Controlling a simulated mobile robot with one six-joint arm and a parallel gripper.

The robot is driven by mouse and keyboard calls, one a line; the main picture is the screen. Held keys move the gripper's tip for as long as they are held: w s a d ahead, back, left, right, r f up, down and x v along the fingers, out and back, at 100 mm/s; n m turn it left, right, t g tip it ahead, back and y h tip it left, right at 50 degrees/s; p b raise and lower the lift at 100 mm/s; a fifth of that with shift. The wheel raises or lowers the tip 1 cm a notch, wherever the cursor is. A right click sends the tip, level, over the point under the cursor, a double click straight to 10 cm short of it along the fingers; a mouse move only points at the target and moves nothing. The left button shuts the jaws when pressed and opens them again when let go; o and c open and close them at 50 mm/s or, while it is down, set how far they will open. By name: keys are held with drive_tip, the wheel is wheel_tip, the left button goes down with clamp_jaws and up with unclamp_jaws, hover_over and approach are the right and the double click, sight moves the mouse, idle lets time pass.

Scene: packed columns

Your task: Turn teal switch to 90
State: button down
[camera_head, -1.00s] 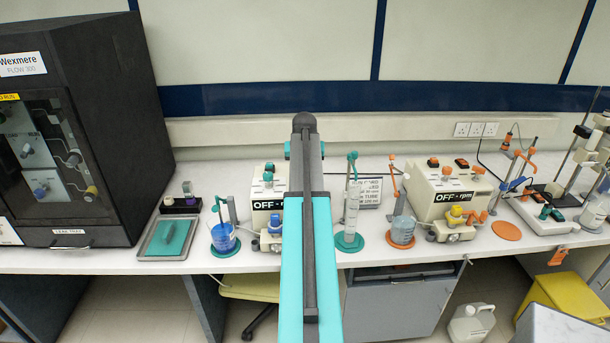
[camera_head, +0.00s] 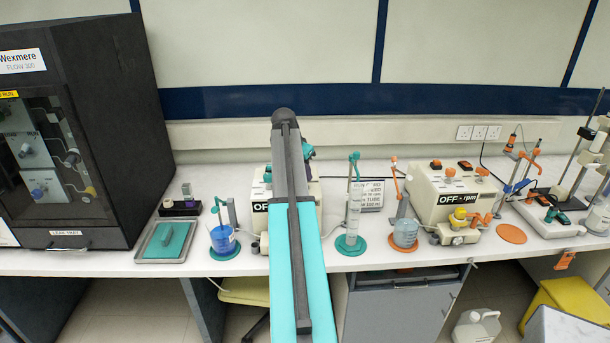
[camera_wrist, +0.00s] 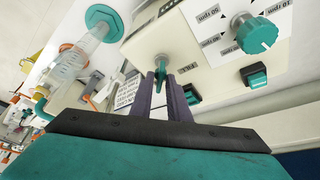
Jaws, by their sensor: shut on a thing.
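In the wrist view, a cream pump box (camera_wrist: 195,60) fills the upper middle. My gripper (camera_wrist: 162,84) has its two dark fingers closed around a small teal lever (camera_wrist: 159,77), beside a "FILL" label. The lever's lower part shows between the fingers; its exact angle is hard to tell. A round teal dial (camera_wrist: 254,34) with rpm marks sits to the right on the box, apart from the fingers. The number its pointer faces is unclear.
Teal rocker switches (camera_wrist: 256,76) sit near the dial. A clear cylinder on a teal base (camera_head: 352,243) stands right of the box, and a blue beaker (camera_head: 222,238) stands left. A similar box with orange parts (camera_head: 435,195) is farther right.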

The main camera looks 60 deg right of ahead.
drive_tip(key=shift+w+a, duration=0.15)
idle(0.4)
drive_tip(key=c, duration=1.7)
unclamp_jaws()
drive_tip(key=shift+r, duration=0.2)
drive_tip(key=shift+b+v, duration=1.85)
drive_tip(key=shift+v, duration=4.85)
